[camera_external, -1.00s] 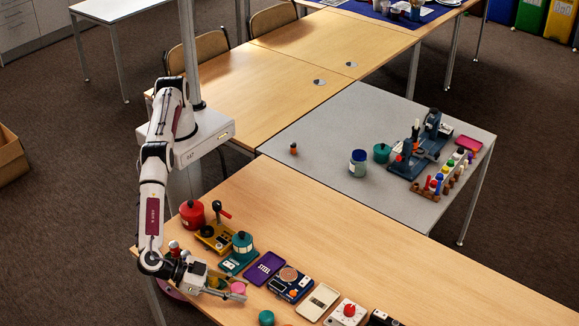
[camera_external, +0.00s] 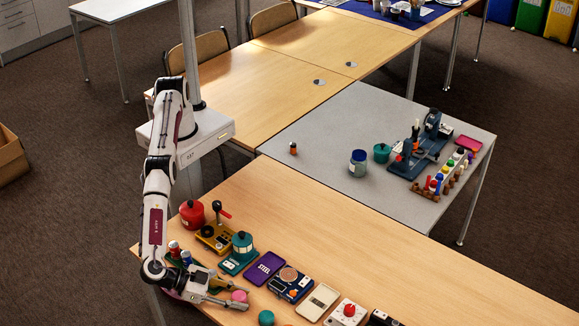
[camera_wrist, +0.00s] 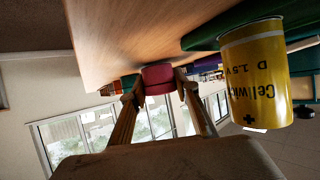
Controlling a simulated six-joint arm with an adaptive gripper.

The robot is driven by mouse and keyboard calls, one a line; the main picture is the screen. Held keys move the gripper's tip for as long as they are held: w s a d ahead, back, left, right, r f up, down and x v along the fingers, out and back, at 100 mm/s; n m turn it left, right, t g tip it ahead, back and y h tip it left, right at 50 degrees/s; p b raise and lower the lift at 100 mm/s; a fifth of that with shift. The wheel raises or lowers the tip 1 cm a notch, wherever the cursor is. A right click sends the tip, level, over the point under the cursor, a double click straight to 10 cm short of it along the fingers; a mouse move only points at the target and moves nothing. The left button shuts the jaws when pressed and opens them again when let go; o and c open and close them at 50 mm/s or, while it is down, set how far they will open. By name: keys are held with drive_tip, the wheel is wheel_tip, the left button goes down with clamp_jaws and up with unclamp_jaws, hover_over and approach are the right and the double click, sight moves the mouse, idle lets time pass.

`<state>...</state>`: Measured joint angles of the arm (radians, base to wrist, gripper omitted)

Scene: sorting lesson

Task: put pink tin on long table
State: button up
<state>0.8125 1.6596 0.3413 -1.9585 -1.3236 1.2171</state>
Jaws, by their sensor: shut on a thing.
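The pink tin (camera_external: 239,296) is a small round tin at the near end of the long wooden table (camera_external: 400,270). My gripper (camera_external: 240,299) is shut on it, with one finger at each side. In the wrist view the picture is upside down, and the tin (camera_wrist: 158,79) sits between the two fingertips (camera_wrist: 160,86). It is close to the wooden surface; I cannot tell whether it touches it. The arm's wrist partly hides the table corner behind it.
A yellow battery (camera_wrist: 258,75) stands close beside my gripper. A teal tin (camera_external: 266,318), purple tray (camera_external: 264,268) and several devices line the table to the right. The table's middle strip is clear. A grey table (camera_external: 300,130) adjoins behind.

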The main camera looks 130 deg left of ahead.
drive_tip(key=shift+f, duration=0.2)
idle(0.3)
drive_tip(key=o, duration=1.1)
drive_tip(key=shift+r, duration=0.2)
drive_tip(key=shift+v, duration=6)
